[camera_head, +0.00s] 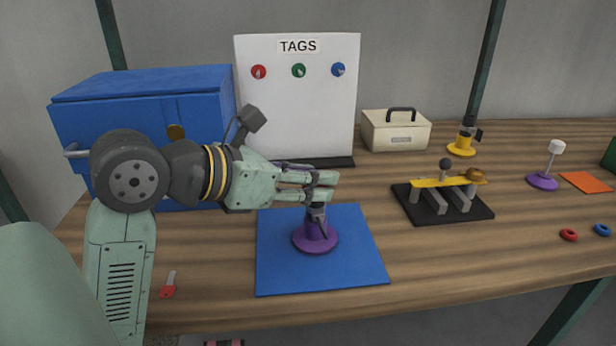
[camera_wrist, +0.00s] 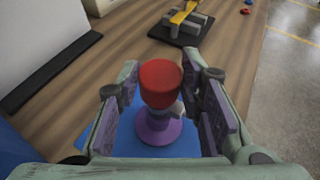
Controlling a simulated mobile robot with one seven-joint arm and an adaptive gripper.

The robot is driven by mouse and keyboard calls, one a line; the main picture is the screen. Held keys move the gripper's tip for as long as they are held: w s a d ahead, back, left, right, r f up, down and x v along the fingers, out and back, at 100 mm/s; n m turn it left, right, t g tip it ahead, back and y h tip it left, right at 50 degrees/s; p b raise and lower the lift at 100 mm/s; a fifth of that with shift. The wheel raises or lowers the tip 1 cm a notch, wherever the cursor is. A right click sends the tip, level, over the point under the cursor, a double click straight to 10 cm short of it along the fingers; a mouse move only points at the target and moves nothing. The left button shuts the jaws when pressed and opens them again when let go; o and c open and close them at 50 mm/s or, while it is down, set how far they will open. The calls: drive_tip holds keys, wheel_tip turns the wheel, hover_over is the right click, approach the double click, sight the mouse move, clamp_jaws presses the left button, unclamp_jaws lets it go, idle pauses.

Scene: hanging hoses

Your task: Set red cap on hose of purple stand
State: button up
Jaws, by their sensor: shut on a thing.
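A red cap (camera_wrist: 160,82) shows between my fingers in the wrist view, above the purple stand. In the head view my fingers hide it. The purple stand (camera_head: 316,241) stands upright on a blue mat, with a dark upper part rising toward my fingers; it also shows below the cap in the wrist view (camera_wrist: 158,131). My gripper (camera_head: 325,186) is shut on the red cap, right over the stand, and it also shows in the wrist view (camera_wrist: 168,75). The cap hides the hose end, so I cannot tell whether the cap is seated.
The blue mat (camera_head: 355,269) is clear around the stand. A black base (camera_head: 470,210) with a yellow bar is to the right. A blue cabinet (camera_head: 140,95) and tag board (camera_head: 298,115) stand behind.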

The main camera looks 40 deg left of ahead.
drive_tip(key=shift+f+b, duration=0.9)
drive_tip(key=shift+b, duration=0.05)
drive_tip(key=o, duration=0.9)
drive_tip(key=v, duration=1.2)
drive_tip(key=shift+r, duration=0.1)
